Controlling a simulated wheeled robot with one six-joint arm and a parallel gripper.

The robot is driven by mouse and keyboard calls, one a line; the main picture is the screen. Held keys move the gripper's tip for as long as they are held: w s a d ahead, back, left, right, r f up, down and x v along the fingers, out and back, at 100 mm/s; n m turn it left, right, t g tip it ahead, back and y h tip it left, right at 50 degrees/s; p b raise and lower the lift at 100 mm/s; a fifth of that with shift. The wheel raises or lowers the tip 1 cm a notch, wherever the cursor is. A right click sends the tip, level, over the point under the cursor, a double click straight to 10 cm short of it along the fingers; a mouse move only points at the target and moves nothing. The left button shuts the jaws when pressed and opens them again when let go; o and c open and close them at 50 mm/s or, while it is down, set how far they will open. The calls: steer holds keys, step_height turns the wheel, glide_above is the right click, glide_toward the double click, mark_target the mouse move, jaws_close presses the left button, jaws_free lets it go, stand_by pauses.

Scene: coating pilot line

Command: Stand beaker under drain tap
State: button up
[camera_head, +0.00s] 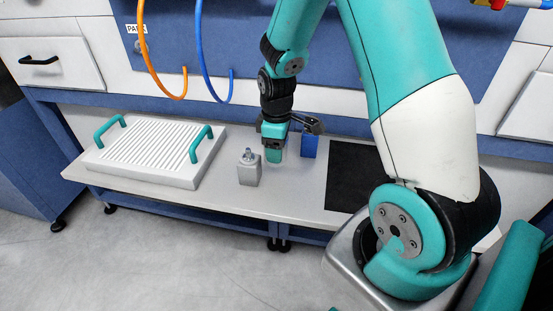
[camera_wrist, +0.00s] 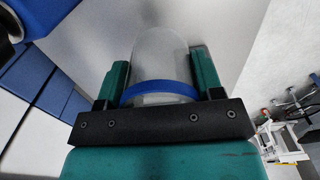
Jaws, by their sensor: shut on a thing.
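A clear, greyish beaker (camera_wrist: 160,52) with a blue band is between the two teal fingers of my gripper (camera_wrist: 160,78) in the wrist view. My gripper is shut on it. In the head view my gripper (camera_head: 274,155) points down low over the bench, between a grey metal bottle and a blue block. The beaker is hard to make out there, and I cannot tell whether its base touches the bench.
The bench (camera_head: 235,203) carries a ribbed white tray (camera_head: 150,158) with teal handles at left. The grey bottle (camera_head: 249,170) stands close left of my gripper, the blue block (camera_head: 309,146) close right. A black mat (camera_head: 350,175) lies further right. Orange (camera_head: 149,70) and blue (camera_head: 206,75) hoses hang behind.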

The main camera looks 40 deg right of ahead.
steer(key=shift+f, duration=2.2)
steer(key=shift+f, duration=0.2)
steer(key=o, duration=0.9)
steer(key=shift+r, duration=0.1)
